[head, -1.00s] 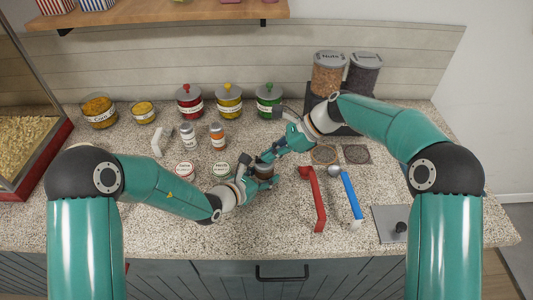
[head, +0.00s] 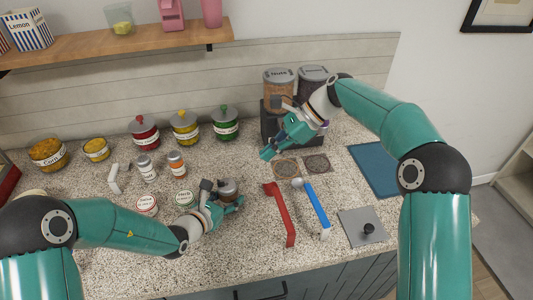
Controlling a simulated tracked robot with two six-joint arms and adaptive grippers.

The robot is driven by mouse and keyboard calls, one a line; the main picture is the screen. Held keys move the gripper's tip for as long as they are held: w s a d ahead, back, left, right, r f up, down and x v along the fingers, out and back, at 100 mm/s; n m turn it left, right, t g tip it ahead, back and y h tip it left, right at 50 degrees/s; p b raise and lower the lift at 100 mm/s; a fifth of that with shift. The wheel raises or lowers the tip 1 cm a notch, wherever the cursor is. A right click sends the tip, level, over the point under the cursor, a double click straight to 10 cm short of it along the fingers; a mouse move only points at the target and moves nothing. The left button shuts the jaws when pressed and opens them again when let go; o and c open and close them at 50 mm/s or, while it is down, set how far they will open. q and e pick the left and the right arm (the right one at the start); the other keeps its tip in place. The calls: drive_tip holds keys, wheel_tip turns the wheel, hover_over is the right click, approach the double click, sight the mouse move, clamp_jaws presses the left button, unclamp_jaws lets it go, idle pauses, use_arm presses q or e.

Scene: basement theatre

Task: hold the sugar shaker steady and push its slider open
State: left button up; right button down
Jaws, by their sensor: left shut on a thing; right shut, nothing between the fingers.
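The sugar shaker (head: 228,187) stands on the speckled counter, its grey top showing; most of its body is hidden by my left gripper. My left gripper (head: 233,206) is shut on the shaker from the front, low near the counter. My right gripper (head: 268,154) is shut and empty, in the air up and to the right of the shaker, clearly apart from it. The slider on the shaker's top is too small to make out, so I cannot tell whether it is open.
A red-handled tool (head: 282,215) and a blue-handled scoop (head: 316,205) lie right of the shaker. Labelled tins (head: 185,199) and shakers (head: 176,164) stand to its left. Lidded jars (head: 185,129) line the back. Nuts dispensers (head: 279,92) stand behind my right gripper.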

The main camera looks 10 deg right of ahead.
use_arm(q)
drive_tip(key=o, duration=1.3)
